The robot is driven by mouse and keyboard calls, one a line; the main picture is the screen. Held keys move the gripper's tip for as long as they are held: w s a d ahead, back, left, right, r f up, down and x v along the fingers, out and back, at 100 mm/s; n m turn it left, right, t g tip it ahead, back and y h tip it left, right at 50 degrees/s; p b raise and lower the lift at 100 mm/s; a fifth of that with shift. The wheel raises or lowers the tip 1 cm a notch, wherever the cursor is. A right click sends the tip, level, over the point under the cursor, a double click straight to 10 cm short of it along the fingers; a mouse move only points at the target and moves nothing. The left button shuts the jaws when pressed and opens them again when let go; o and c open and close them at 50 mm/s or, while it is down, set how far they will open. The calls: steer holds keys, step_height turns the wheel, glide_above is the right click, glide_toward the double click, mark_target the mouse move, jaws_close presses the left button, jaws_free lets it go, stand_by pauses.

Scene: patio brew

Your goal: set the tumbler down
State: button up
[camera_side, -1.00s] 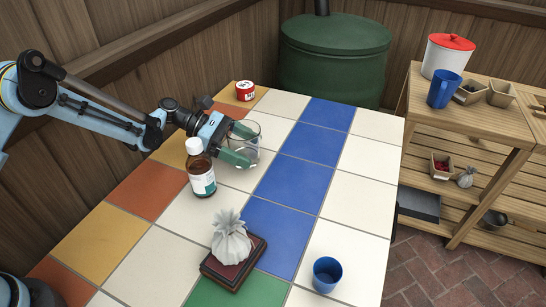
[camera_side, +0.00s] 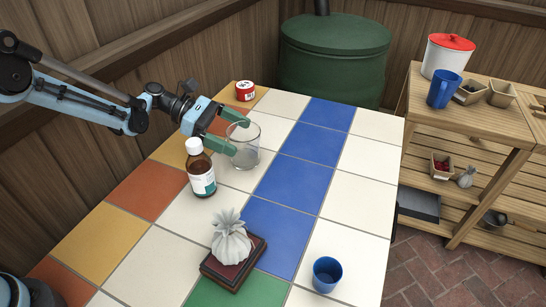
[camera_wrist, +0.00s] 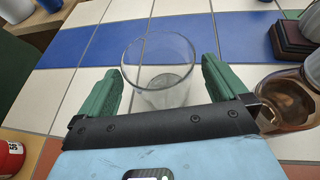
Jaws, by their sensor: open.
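The clear glass tumbler (camera_side: 245,146) stands upright on the tiled table, behind and right of the brown bottle. My gripper (camera_side: 237,137) is at the tumbler's left side, its green fingers parted. In the wrist view the tumbler (camera_wrist: 162,75) stands just ahead of and partly between the two open fingers of my gripper (camera_wrist: 160,85). Whether a finger touches the glass cannot be told.
A brown bottle with a white cap (camera_side: 201,170) stands close to the tumbler. A red tin (camera_side: 245,91) is at the back edge. A grey pouch (camera_side: 231,238) sits on a dark box (camera_side: 233,268). A blue cup (camera_side: 326,274) is at the front right. The tiles right of the tumbler are clear.

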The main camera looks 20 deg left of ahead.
steer(key=shift+r, duration=2)
